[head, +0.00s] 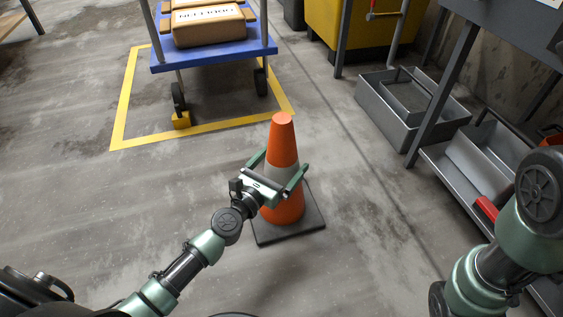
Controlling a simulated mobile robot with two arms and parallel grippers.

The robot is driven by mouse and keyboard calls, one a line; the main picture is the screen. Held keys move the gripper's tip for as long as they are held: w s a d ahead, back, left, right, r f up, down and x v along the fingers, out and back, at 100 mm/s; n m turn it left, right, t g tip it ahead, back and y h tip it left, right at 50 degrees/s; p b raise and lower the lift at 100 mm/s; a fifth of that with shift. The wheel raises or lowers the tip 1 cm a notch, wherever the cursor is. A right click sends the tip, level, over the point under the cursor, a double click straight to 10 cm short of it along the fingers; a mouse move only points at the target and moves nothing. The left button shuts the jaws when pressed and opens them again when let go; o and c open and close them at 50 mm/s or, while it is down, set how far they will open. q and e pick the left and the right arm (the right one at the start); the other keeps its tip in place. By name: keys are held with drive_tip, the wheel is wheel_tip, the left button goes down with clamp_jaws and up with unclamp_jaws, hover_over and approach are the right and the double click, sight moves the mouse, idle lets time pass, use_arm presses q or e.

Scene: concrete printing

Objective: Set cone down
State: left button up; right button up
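An orange traffic cone (281,147) with a grey-white band and a dark square base (290,229) stands upright in the middle of the head view. The base appears to be on or very near the concrete floor; I cannot tell whether there is a small gap. My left gripper (277,172) reaches in from the lower left, with one green finger on each side of the cone at the band. The fingers look close to the cone, but their contact with it is not clear. My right arm is at the right edge; its gripper is out of view.
A blue cart (215,57) carrying brown bags (208,28) stands inside a yellow floor outline (122,103) at the back. Grey metal bins (384,111) and a shelf rack (440,92) line the right side. The floor to the left is clear.

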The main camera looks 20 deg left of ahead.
use_arm(q)
drive_tip(key=shift+r, duration=0.1)
drive_tip(key=shift+s, duration=0.2)
drive_tip(key=b+v, duration=0.2)
drive_tip(key=v, duration=0.9)
drive_tip(key=shift+s, duration=0.3)
drive_tip(key=shift+a, duration=0.15)
